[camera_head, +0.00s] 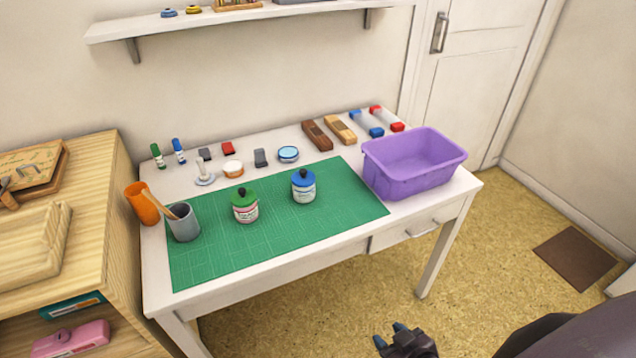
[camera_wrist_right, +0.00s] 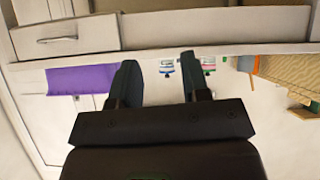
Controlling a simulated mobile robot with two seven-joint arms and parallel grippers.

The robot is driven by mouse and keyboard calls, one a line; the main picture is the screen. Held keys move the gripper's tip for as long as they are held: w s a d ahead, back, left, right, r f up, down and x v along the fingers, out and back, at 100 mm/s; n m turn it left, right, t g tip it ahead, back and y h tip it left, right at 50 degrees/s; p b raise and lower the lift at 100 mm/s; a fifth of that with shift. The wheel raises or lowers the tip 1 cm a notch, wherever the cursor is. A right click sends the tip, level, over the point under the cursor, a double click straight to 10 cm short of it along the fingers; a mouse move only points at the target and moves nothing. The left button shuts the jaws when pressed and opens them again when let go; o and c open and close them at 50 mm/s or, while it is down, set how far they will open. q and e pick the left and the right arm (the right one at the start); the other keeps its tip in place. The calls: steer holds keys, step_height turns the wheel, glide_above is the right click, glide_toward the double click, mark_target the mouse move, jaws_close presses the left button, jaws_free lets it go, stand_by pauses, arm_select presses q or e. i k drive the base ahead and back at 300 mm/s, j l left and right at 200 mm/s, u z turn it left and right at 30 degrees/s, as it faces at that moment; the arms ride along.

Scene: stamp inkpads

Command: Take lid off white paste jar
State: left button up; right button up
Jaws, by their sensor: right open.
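Two whitish jars stand upright on the green cutting mat (camera_head: 335,212). One jar (camera_head: 245,212) has a green lid (camera_head: 243,196) and a reddish label. The other jar (camera_head: 303,193) has a blue lid (camera_head: 302,177) and stands to its right. Both lids are on; I cannot tell which is the white paste jar. My right gripper (camera_head: 390,334) is open and empty, low in front of the table and well away from both jars. In the right wrist view, its fingers (camera_wrist_right: 160,82) are apart, with the jars small and distant beyond. My left gripper is not in view.
A purple bin (camera_head: 410,182) stands at the table's right end. A grey cup (camera_head: 183,228) and an orange cup (camera_head: 140,207) stand at the left. Inkpads, stamps and small bottles line the back. The table's front edge and drawer (camera_head: 415,232) lie between my right gripper and the jars.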

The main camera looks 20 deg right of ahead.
mark_target(301, 195)
steer(key=l, duration=1.4)
